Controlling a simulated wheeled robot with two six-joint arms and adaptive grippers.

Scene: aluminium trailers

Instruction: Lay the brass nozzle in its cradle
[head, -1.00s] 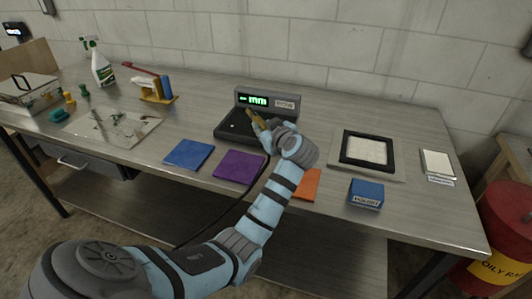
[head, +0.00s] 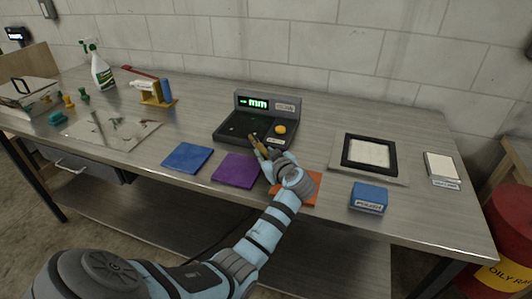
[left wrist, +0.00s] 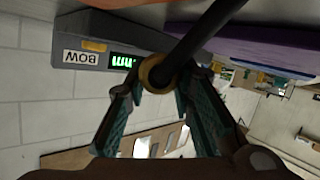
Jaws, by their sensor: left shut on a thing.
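My left gripper (head: 257,146) is shut on the brass nozzle (left wrist: 157,73), over the front edge of the grey display unit (head: 226,130). In the left wrist view the nozzle shows as a brass ring between the fingertips (left wrist: 160,82), with a thick black hose (left wrist: 208,30) running from it towards the upper right. In the head view the nozzle is small and partly hidden by the fingers. I cannot tell for sure which thing is its cradle; a yellow stand (head: 153,98) with white and blue parts is at the back left. My right gripper is out of view.
Blue (head: 187,158) and purple (head: 236,168) mats lie along the front edge; an orange mat (head: 309,190) is partly under my wrist. A blue block (head: 369,196) and a black frame (head: 369,155) are right. A spray bottle (head: 100,68) stands far left.

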